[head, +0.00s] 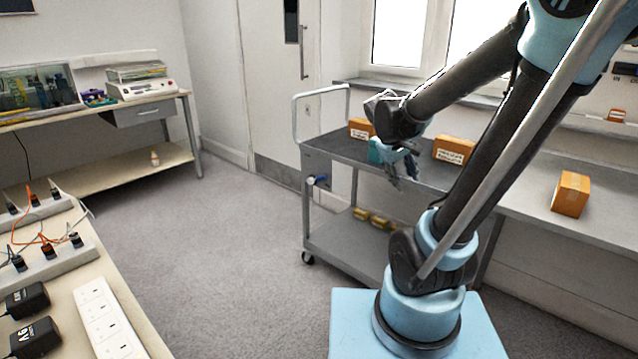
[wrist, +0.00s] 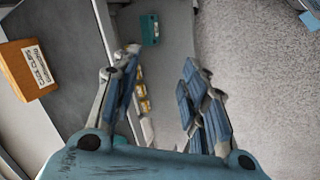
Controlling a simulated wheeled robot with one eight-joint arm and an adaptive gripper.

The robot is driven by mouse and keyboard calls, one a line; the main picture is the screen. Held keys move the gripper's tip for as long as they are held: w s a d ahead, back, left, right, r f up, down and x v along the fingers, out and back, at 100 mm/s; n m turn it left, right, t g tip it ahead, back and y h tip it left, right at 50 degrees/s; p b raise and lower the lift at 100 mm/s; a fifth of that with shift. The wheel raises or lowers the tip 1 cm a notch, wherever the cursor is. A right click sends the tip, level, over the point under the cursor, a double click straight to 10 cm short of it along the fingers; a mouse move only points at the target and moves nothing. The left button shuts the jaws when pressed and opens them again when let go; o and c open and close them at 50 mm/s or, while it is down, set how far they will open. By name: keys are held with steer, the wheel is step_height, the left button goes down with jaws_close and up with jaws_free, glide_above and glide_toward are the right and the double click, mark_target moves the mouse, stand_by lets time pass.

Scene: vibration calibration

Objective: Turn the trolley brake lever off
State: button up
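The grey trolley (head: 342,147) stands by the door, with a white rail handle at its left end. A small blue lever (head: 318,180) with a pale end sticks out from the trolley's front left post, just under the top shelf; I take it for the brake lever. My gripper (head: 402,176) hangs over the front edge of the trolley's top, to the right of the lever and apart from it. In the wrist view my gripper (wrist: 162,68) points down with its fingers apart and nothing between them. I cannot make out the lever in the wrist view.
Orange boxes (head: 455,149) sit on the trolley top; one box (wrist: 28,70) shows in the wrist view. Yellow items (head: 380,222) lie on the lower shelf. Another box (head: 570,193) is on the right bench. The carpet (head: 225,230) left of the trolley is clear.

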steer(key=w+a+f+n+t+h, duration=0.2)
steer(key=w+a+n, duration=0.1)
steer(key=w+a, duration=0.65)
steer(key=w+a+f+n+t+h, duration=0.25)
steer(key=w+a, duration=0.45)
steer(key=w, duration=0.5)
steer(key=w+a+f+n+t+h, duration=0.1)
steer(key=w+a+f+n+t, duration=0.15)
steer(key=a, duration=0.35)
steer(key=w+a+f+n+t, duration=0.1)
steer(key=a+f, duration=0.3)
steer(key=a, duration=0.2)
steer(key=n+t, duration=0.2)
steer(key=t, duration=0.1)
glide_toward(320, 179)
steer(key=shift+h, duration=0.45)
steer(key=x, duration=0.9)
steer(key=shift+w+a+f, duration=0.15)
steer(key=shift+w+f, duration=0.1)
jaws_close()
